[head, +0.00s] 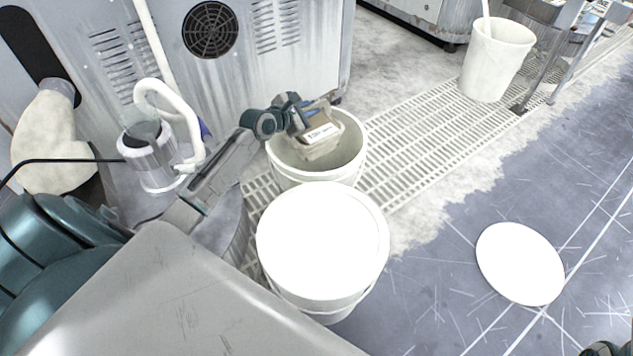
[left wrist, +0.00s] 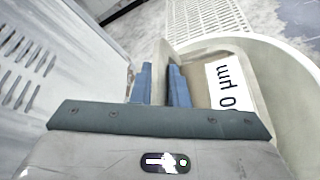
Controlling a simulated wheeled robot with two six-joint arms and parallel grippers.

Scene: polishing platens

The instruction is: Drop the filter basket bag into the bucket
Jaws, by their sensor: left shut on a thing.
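The filter basket bag (head: 320,151) is beige with a white label, which reads "0 µm" in the left wrist view (left wrist: 228,88). My left gripper (head: 306,118) is shut on the bag's upper edge; its blue fingers (left wrist: 161,88) pinch it in the left wrist view. The bag hangs over the mouth of the open white bucket (head: 310,178). I cannot tell how far its lower end dips below the rim. The bucket's pale rim also shows in the left wrist view (left wrist: 275,65). My right gripper's jaws do not show.
A lidded white bucket (head: 322,240) stands directly in front of the open one. A grey machine (head: 290,65) stands behind and left. Another white bucket (head: 495,65) stands at the back right. A white disc (head: 520,263) lies on the floor.

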